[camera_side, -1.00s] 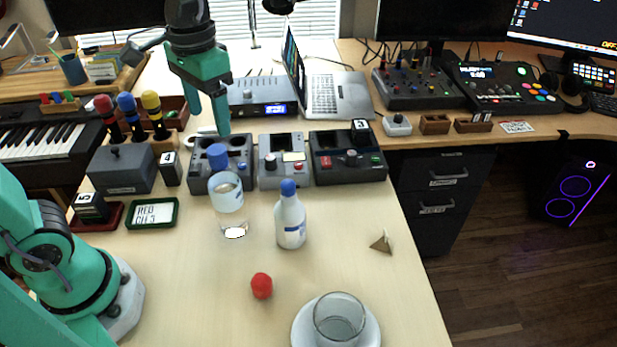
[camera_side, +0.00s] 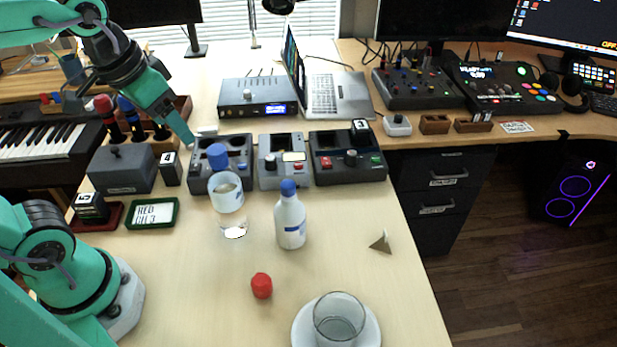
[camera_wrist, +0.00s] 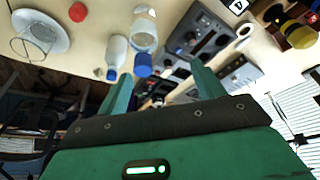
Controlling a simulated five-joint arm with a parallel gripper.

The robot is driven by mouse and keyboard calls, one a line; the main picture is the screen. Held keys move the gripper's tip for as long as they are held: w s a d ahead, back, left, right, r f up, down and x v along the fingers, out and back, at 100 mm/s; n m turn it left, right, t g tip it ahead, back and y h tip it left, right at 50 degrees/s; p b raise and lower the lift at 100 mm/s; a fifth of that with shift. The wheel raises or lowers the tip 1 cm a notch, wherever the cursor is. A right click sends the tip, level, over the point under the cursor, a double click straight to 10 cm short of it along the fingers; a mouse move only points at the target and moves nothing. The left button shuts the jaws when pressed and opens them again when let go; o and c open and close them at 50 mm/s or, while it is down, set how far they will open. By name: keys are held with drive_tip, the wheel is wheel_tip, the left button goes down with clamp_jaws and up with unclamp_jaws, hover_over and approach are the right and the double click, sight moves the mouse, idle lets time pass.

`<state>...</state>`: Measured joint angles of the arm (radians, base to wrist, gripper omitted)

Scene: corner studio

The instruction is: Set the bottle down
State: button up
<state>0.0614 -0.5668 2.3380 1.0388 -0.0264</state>
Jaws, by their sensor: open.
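A clear bottle with a blue cap and pale label band (camera_side: 228,200) stands upright on the table, with a white bottle with a blue cap (camera_side: 290,222) upright to its right. Both also show in the wrist view, the clear bottle (camera_wrist: 144,32) and the white bottle (camera_wrist: 117,50). I cannot tell which one the task means. My gripper (camera_side: 188,136) is up at the left, apart from both bottles. In the wrist view its two fingers (camera_wrist: 163,84) are spread, with nothing held between them.
Grey and dark device boxes (camera_side: 283,160) stand just behind the bottles. A red lump (camera_side: 261,286) and a glass on a white saucer (camera_side: 301,330) are in front. A small tan wedge (camera_side: 381,242) lies at right. The table's right edge is bare.

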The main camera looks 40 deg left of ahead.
drive_tip(key=shift+s+a+f+t, duration=0.35)
drive_tip(key=shift+s+a+t, duration=0.1)
drive_tip(key=shift+s, duration=0.1)
drive_tip(key=shift+s+a+f+t, duration=0.35)
drive_tip(key=shift+s+t, duration=0.1)
drive_tip(key=shift+s, duration=0.1)
